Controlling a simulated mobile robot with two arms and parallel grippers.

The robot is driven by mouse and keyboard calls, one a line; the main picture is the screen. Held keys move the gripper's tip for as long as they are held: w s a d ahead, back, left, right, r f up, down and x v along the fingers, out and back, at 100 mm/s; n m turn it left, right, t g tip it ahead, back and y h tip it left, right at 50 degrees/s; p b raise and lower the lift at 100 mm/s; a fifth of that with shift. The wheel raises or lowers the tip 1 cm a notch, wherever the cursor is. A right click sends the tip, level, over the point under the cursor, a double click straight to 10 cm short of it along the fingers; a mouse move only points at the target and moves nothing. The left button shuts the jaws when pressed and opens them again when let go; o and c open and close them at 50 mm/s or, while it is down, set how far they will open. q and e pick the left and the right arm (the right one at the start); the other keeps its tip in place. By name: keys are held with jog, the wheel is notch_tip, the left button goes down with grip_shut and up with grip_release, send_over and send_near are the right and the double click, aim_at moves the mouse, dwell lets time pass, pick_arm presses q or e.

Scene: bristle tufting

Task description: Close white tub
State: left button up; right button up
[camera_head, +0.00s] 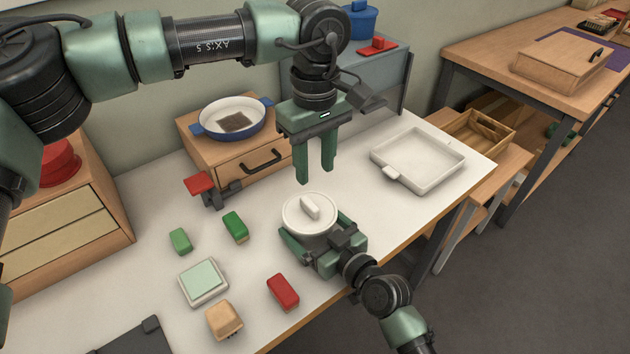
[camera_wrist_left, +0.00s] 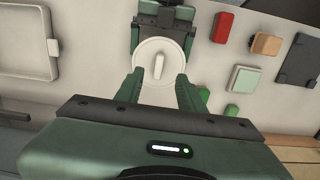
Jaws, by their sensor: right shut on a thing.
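The white tub (camera_head: 304,229) stands near the table's front edge, its side mostly hidden. A round white lid (camera_head: 310,208) with a bar handle lies on top of it; I cannot tell whether it is fully seated. The lid also shows in the left wrist view (camera_wrist_left: 150,72), between and beyond the fingers. My right gripper (camera_head: 315,233) is shut on the tub, its fingers on either side. My left gripper (camera_head: 315,177) is open and empty, pointing down above and slightly behind the lid, apart from it.
A white tray (camera_head: 418,160) lies to the right. Green blocks (camera_head: 235,227), a red block (camera_head: 283,292), a tan block (camera_head: 224,320) and a pale green pad (camera_head: 203,283) lie to the left. A blue-rimmed pan (camera_head: 232,118) sits on a wooden drawer box (camera_head: 262,153) behind.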

aim_at(325, 238)
pick_arm(q)
jog(key=shift+r, duration=0.55)
pick_arm(e)
jog(key=o, duration=1.7)
jog(key=shift+v, duration=3.95)
pick_arm(q)
jog(key=shift+f, duration=0.25)
